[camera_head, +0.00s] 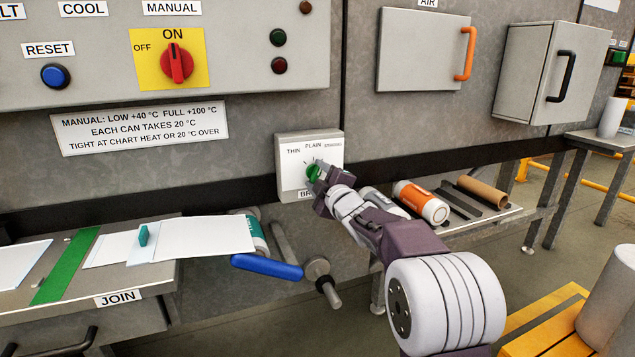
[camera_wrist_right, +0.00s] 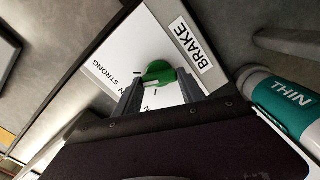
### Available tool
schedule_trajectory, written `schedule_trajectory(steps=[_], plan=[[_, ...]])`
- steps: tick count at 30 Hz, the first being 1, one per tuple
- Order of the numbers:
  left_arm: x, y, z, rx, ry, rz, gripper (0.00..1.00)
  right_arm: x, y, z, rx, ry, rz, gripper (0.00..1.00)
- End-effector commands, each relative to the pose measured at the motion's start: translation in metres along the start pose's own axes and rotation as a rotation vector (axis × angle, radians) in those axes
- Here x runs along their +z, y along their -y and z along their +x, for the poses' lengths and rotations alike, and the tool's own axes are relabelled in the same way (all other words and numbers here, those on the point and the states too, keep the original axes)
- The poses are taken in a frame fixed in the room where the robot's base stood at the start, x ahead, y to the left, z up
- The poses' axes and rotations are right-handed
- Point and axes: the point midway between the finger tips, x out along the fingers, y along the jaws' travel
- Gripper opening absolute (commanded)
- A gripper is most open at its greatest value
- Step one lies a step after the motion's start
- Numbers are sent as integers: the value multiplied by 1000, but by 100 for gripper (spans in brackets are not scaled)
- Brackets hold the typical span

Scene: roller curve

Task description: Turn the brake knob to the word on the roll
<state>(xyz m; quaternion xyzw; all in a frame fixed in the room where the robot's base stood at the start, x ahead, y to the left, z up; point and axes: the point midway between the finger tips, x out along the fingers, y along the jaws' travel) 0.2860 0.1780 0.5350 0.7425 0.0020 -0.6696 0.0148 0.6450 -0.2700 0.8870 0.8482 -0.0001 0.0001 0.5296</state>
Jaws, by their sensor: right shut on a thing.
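The brake panel (camera_head: 292,185) is a pale box on the grey wall, with the words THIN, PLAIN and STRONG along its top from left to right. Its green knob (camera_head: 313,172) is partly covered by my right gripper (camera_head: 322,180). In the right wrist view the jaws of the gripper (camera_wrist_right: 158,92) are shut on the green knob (camera_wrist_right: 160,72). Which word the knob points at I cannot tell. The roll (camera_wrist_right: 290,105) is white with a teal band and reads THIN; in the head view the roll (camera_head: 257,235) shows partly beside the sheet. My left gripper is out of view.
A blue-handled lever (camera_head: 267,267) and a grey knob (camera_head: 318,268) sit below the panel. An orange-labelled roll (camera_head: 422,202) and a brown tube (camera_head: 483,191) lie on the shelf to the right. A white sheet (camera_head: 205,239) covers part of the JOIN table.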

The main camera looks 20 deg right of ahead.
Motion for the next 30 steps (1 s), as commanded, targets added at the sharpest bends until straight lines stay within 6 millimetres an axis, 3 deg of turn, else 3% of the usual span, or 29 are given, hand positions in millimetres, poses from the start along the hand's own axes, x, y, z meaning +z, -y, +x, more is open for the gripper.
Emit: schedule_trajectory(steps=[12, 30], plan=[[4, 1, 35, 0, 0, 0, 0, 2, 6, 0, 0, 0, -394, 7], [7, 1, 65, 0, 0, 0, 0, 3, 6, 0, -1, 0, -930, 7]])
